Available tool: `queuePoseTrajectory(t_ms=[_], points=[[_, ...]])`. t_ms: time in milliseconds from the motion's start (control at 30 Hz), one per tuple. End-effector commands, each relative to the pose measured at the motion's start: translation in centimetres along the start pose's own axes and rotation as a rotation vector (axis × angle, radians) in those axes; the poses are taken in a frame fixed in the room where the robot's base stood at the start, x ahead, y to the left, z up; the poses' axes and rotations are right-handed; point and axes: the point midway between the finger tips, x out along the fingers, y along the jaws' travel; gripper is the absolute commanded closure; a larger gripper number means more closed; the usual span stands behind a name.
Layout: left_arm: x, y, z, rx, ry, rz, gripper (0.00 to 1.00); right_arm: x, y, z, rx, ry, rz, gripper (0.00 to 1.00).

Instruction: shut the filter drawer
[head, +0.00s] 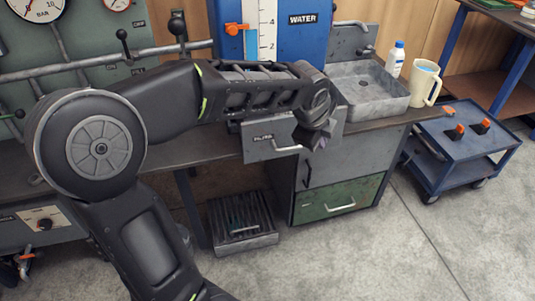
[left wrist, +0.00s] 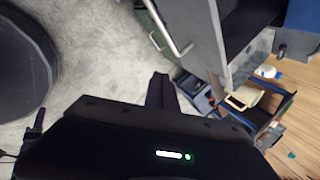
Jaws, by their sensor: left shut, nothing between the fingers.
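The filter drawer (head: 262,149) is a grey drawer with a small label and a bar handle, under the bench top below the blue water panel. It stands out from the bench. My left gripper (head: 312,143) is shut and empty at the right end of its front; whether it touches is unclear. My forearm hides part of the drawer top. In the left wrist view the drawer front (left wrist: 192,30) with its handle (left wrist: 166,32) is at the top, with a dark open inside behind it. The shut fingers (left wrist: 160,90) point towards it, apart in the picture. My right gripper is not in view.
A grey sink (head: 366,93) with a white bottle (head: 395,60) and a cream jug (head: 423,82) sits right on the bench. Below are a green drawer (head: 338,200) and a floor grate (head: 241,221). A blue cart (head: 461,147) stands at right. The front floor is clear.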

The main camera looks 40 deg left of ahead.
Motion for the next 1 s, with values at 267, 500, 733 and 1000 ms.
queuePoseTrajectory(t_ms=[267, 500, 733, 1000], points=[[-5.6, 3.7, 7.8, 0.668, -0.182, 0.297, 1.0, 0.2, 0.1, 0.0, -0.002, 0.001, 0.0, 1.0], [-5.8, 4.5, 8.2, 0.773, -0.171, 0.349, 1.0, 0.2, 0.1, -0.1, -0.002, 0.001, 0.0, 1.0], [-5.7, 4.5, 8.2, 0.77, -0.17, 0.348, 1.0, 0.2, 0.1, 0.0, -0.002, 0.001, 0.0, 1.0], [-3.8, 5.1, 8.7, 0.768, -0.169, 0.351, 1.0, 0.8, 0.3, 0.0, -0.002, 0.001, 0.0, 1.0]])
